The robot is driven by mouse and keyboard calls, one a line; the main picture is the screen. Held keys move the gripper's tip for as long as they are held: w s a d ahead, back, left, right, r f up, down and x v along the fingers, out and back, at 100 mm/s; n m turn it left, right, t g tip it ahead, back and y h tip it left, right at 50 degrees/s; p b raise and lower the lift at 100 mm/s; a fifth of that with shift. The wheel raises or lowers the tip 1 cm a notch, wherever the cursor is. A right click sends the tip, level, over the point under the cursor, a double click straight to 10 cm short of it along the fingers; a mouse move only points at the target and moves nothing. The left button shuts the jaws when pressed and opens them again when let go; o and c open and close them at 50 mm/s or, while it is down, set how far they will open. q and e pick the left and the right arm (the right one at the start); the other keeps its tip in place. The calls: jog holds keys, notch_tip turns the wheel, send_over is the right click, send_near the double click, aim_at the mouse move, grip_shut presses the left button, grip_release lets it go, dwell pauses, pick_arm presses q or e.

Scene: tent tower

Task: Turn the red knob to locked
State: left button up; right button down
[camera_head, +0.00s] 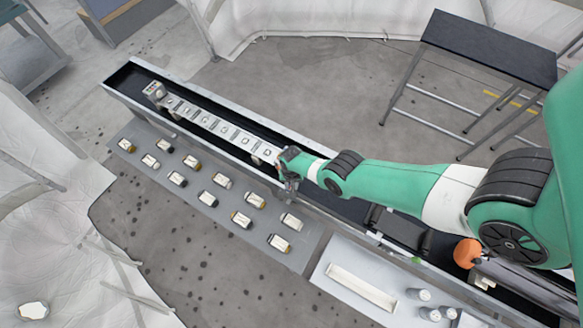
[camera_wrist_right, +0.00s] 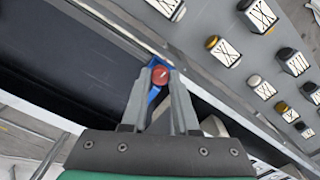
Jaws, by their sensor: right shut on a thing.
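The red knob (camera_wrist_right: 160,75) is small and round, with a pale line across its face. It sits on a blue part (camera_wrist_right: 153,94) at the edge of the dark trough. My right gripper (camera_wrist_right: 159,80) has its two grey fingers closed on the sides of the knob. In the head view my right gripper (camera_head: 289,184) is down at the near edge of the trough, where the knob is hidden by it. I cannot read any locked or unlocked mark. My left gripper is in neither view.
A long dark trough (camera_head: 125,77) holds a row of white lettered blocks (camera_head: 208,121). A grey panel (camera_head: 165,190) in front carries several small labelled pieces. A white tray (camera_head: 362,287) with cylinders lies at the lower right. A dark table (camera_head: 490,47) stands behind.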

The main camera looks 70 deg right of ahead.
jog(key=m, duration=0.4)
jog(key=shift+m, duration=2)
jog(key=c, duration=0.7)
grip_release()
